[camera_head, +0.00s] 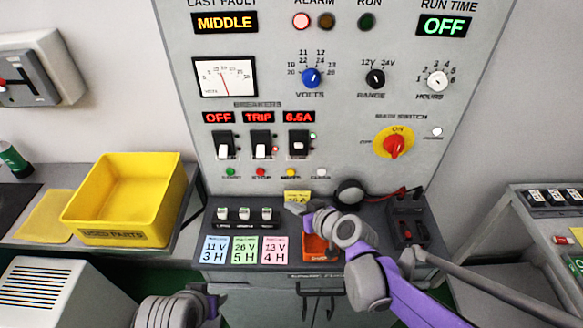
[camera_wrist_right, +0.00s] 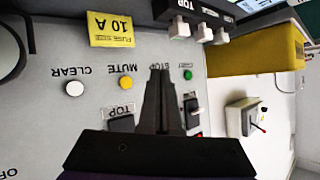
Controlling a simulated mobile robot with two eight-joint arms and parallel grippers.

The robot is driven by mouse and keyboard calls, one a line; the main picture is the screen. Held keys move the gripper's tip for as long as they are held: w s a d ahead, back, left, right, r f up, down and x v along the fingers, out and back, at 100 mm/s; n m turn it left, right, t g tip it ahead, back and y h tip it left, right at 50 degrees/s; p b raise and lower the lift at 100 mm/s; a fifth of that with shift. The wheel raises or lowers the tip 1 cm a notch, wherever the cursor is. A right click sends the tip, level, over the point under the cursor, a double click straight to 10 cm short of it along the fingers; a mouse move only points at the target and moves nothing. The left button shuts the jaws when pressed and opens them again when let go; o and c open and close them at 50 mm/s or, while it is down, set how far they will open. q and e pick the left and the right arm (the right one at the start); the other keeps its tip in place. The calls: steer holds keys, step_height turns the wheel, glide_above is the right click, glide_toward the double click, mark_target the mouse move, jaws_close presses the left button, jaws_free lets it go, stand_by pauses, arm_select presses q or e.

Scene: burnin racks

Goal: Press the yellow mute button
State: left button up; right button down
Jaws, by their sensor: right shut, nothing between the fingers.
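The yellow mute button (camera_head: 291,173) is in the button row under the breakers on the grey panel. In the right wrist view, where the lettering is upside down, the yellow mute button (camera_wrist_right: 126,83) shows uncovered, just left of my fingers. My right gripper (camera_wrist_right: 160,72) is shut and empty, its fingers in front of the STOP position and hiding that button. In the head view my right gripper (camera_head: 298,208) is below the button row, by the yellow fuse label. My left gripper (camera_head: 213,302) is low at the left, only partly visible, far from the button.
The white clear button (camera_wrist_right: 75,88) and green button (camera_wrist_right: 190,77) sit in the same row. Breaker switches (camera_head: 260,148) are above it. A yellow bin (camera_head: 75,215) stands at the left. A red-and-yellow main switch (camera_head: 394,145) is at the right.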

mark_target(291, 172)
steer(key=shift+s, duration=0.15)
steer(key=shift+w, duration=4.55)
steer(key=shift+w, duration=0.4)
steer(key=shift+w, duration=0.4)
steer(key=shift+s, duration=0.85)
